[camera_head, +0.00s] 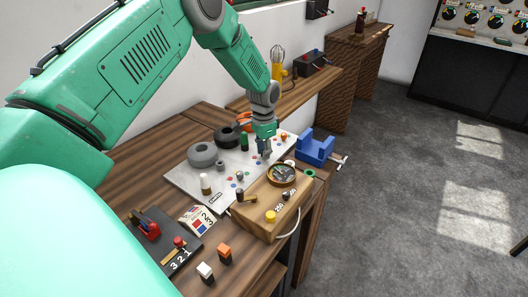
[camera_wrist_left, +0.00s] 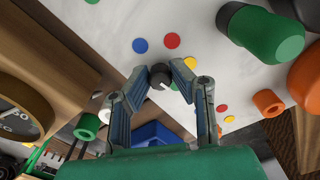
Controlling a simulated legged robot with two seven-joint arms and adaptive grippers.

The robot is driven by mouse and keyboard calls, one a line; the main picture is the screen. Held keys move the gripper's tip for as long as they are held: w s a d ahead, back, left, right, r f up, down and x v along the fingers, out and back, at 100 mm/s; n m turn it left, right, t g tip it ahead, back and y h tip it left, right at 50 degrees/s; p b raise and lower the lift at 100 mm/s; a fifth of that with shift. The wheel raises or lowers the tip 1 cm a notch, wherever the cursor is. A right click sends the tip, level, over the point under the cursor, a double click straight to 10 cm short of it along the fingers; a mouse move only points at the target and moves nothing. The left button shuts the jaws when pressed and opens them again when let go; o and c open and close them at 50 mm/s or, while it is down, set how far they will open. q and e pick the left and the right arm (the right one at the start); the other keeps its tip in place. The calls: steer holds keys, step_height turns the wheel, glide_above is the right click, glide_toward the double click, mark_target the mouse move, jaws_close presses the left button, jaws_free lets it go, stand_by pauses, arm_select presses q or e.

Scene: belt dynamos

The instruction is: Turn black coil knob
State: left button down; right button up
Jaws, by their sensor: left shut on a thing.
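A small round black knob (camera_wrist_left: 159,76) with a white pointer mark sits on the white board in the left wrist view. The fingertips of my left gripper (camera_wrist_left: 160,72) are closed around it from both sides. In the head view my left gripper (camera_head: 264,153) reaches down to the right part of the white board (camera_head: 183,184), behind the wooden gauge box (camera_head: 248,218). The knob is hidden there behind the fingers. My right gripper is in neither view.
Grey coil (camera_head: 201,155), black coil (camera_head: 225,136) and green cylinder (camera_head: 244,141) stand on the board. A round gauge (camera_head: 282,174) tops the wooden box close to my gripper. A blue vise (camera_head: 316,147) stands at the right. Colored dots, including blue (camera_wrist_left: 140,45), mark the board.

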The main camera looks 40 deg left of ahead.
arm_select(q)
steer(key=shift+w+r+m, duration=0.15)
steer(key=shift+w+m, duration=0.1)
steer(key=shift+m, duration=0.65)
steer(key=c, duration=1.4)
jaws_free()
steer(key=shift+a, duration=0.1)
step_height(320, 180, up, 12)
steer(key=shift+w+f, duration=0.1)
steer(key=shift+f, duration=0.15)
steer(key=shift+a, duration=0.1)
